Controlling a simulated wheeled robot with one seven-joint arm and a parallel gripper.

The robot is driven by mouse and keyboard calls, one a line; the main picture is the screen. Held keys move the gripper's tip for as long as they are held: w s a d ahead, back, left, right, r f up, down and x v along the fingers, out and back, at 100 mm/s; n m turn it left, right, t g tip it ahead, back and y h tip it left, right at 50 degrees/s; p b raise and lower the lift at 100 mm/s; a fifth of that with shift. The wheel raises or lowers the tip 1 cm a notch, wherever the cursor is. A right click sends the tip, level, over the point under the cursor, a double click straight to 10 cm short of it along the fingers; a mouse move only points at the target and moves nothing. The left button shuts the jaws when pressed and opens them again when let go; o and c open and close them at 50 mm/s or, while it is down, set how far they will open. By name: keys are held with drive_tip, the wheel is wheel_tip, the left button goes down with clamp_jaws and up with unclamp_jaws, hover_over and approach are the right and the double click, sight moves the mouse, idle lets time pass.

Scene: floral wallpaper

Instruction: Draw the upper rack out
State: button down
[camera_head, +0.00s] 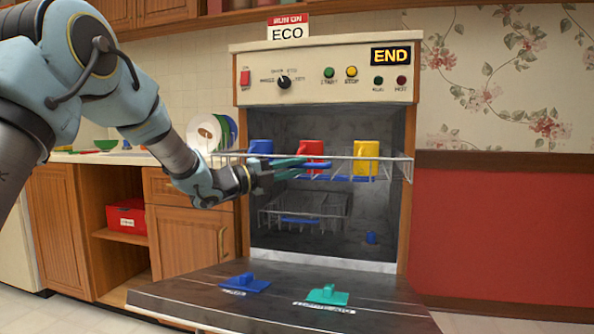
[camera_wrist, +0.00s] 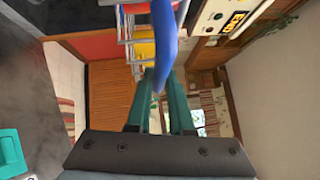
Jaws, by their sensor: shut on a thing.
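The upper rack (camera_head: 398,170) is a white wire basket in the open dishwasher (camera_head: 325,122). Its front rim looks wider than the opening and stands forward of it. A blue mug (camera_head: 260,147), a red mug (camera_head: 311,148) and a yellow mug (camera_head: 366,153) stand in it. My gripper (camera_head: 312,167) is at the rack's front, left of centre. In the wrist view, its green fingers (camera_wrist: 164,88) close on the rack's blue handle (camera_wrist: 164,40). The fingers and wire partly hide the handle in the head view.
The lowered door (camera_head: 270,305) lies below, bearing a blue labelled piece (camera_head: 245,283) and a teal one (camera_head: 327,294). Plates (camera_head: 208,132) stand on the left counter.

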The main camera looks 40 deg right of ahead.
drive_tip(key=c, duration=0.8)
unclamp_jaws()
drive_tip(key=v, duration=1)
drive_tip(key=shift+w+a+f, duration=0.15)
drive_tip(key=shift+a, duration=0.2)
